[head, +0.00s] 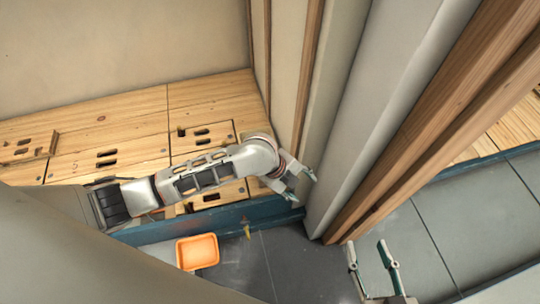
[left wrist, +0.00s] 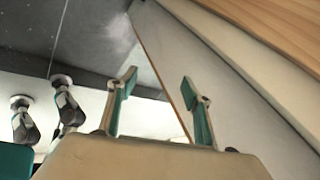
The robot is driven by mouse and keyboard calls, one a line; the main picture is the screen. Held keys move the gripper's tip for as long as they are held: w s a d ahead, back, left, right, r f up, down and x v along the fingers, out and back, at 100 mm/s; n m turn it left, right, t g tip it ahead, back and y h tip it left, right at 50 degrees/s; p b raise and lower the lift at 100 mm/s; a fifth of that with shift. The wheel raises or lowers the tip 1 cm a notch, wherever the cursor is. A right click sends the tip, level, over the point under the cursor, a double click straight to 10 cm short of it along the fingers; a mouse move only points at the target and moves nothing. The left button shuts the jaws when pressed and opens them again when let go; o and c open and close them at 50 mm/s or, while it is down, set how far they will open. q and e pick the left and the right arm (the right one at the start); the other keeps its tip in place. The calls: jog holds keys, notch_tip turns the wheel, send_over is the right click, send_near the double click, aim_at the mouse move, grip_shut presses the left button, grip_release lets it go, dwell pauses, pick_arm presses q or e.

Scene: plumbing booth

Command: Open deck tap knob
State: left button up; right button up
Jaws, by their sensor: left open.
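My left gripper (head: 302,187) is at the end of the silver arm, beside the grey upright panel, in the head view. In the left wrist view, its two teal-lined fingers (left wrist: 158,85) stand apart with nothing between them. Two chrome fittings (left wrist: 66,103) with pale round ends show against a white surface at the left of that view. I cannot tell whether either is the deck tap knob, and no knob is clear in the head view. My right gripper (head: 367,248) is at the bottom of the head view, fingers apart and empty.
A grey panel (head: 355,130) and wooden posts (head: 450,110) stand between my grippers. An orange tray (head: 197,252) lies on the dark tiled floor (head: 300,262). Wooden decking (head: 120,125) with slots and a blue beam (head: 225,217) are at the left.

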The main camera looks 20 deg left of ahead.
pick_arm(q)
jog(key=w+a+f+m+g+y+b, duration=0.3)
jog(key=w+a+f+m+b, duration=0.15)
jog(key=a+f+m, duration=0.2)
jog(key=w+a+r, duration=0.1)
jog(key=w+a, duration=0.1)
jog(key=w+a+r+y, duration=0.1)
jog(key=w+a, duration=0.1)
jog(key=a, duration=0.1)
jog(key=w+a+r+m+y, duration=0.1)
jog(key=w+a+r, duration=0.1)
jog(key=a, duration=0.1)
jog(key=shift+a, duration=0.25)
jog(key=shift+w+a+f, duration=0.2)
jog(key=shift+a, duration=0.1)
notch_tip(320, 180, down, 6)
jog(key=b, duration=0.3)
jog(key=shift+s+f, duration=0.1)
jog(key=shift+s, duration=0.05)
jog(key=shift+f, duration=0.5)
jog(key=shift+w, duration=0.25)
pick_arm(e)
jog(key=s+a+f+m+y, duration=0.1)
jog(key=s+a+f+m, duration=0.1)
jog(key=a+f+m, duration=0.1)
jog(key=shift+s+a+f+m, duration=0.15)
jog(key=shift+a+f+m, duration=0.15)
jog(key=shift+a+m, duration=0.7)
